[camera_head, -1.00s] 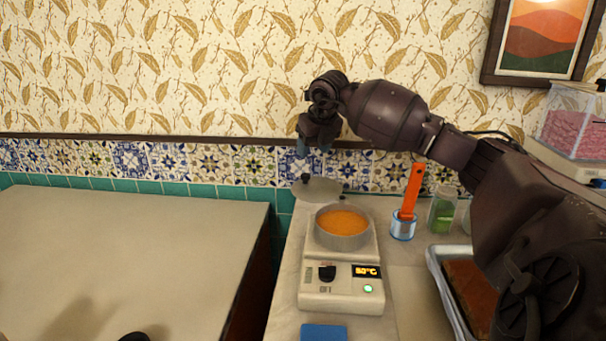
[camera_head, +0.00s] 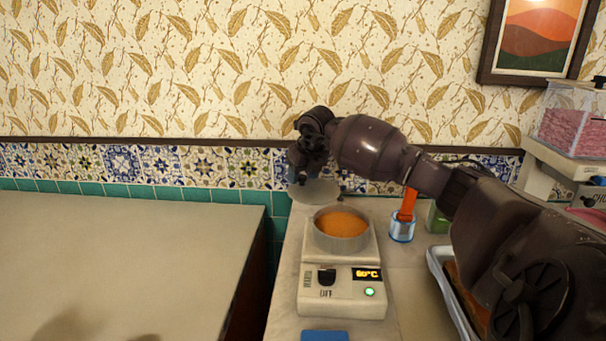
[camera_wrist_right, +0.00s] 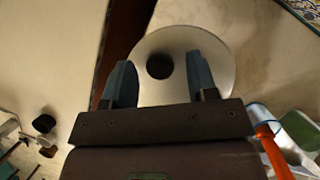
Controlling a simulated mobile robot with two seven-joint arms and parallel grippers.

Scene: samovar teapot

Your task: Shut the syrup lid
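The syrup lid (camera_head: 318,193) is a flat grey disc behind the round pot (camera_head: 342,243) of orange syrup, which is uncovered on a white heater (camera_head: 342,295). In the right wrist view the lid (camera_wrist_right: 215,50) has a dark round knob (camera_wrist_right: 160,66). My right gripper (camera_head: 300,178) is low over the lid's left part and hides the knob in the head view. In the wrist view its two blue-grey fingers (camera_wrist_right: 160,82) are apart, one on each side of the knob, with gaps showing. I cannot tell its exact height above the lid. My left gripper is not in view.
A metal cup (camera_head: 402,229) with an orange-handled tool stands right of the pot, near a green jar (camera_head: 437,218). A tray (camera_head: 447,290) lies at the right, partly under my right arm. The left tabletop (camera_head: 110,255) is clear. The tiled wall is close behind the lid.

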